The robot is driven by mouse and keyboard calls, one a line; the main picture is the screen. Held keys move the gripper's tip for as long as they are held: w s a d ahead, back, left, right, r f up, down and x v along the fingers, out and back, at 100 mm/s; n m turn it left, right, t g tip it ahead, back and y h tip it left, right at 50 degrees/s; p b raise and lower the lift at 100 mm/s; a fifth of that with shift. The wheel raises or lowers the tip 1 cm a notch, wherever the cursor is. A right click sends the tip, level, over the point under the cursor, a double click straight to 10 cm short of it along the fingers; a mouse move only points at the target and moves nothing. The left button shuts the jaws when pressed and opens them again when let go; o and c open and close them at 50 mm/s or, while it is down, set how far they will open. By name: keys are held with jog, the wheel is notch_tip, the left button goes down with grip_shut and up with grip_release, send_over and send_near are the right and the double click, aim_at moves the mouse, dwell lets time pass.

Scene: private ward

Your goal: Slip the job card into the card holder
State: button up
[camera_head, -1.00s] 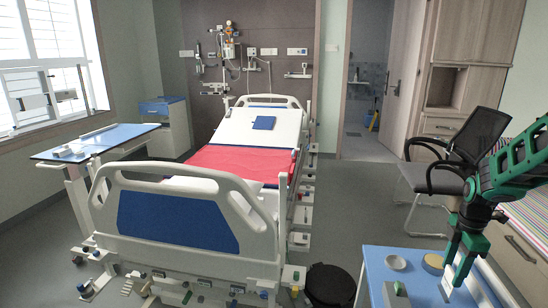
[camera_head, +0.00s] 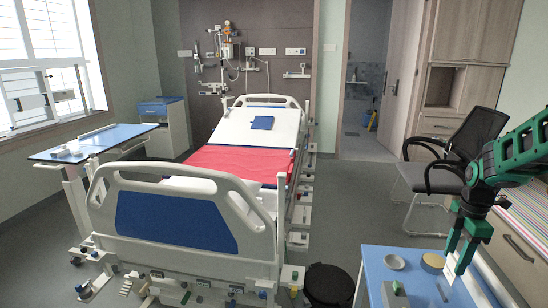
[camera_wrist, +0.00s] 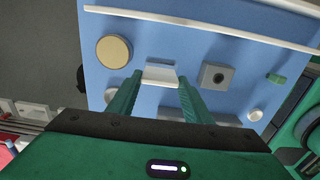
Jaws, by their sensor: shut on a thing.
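My gripper (camera_head: 458,262) is over the blue-topped table at the lower right, pointing down. In the wrist view its two green fingers (camera_wrist: 160,79) are closed on a small white piece, which looks like the job card (camera_wrist: 160,72). The card's lower part is shaded, and its height above the table is hard to judge. A grey block with a dark recess (camera_wrist: 215,75) sits right of the fingers. I cannot tell for sure whether it is the card holder.
A raised pale rim runs along the table's edge. The bed (camera_head: 190,222) and a black chair (camera_head: 478,128) stand apart.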

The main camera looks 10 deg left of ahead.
jog(key=shift+r, duration=2.05)
jog(key=shift+r, duration=2)
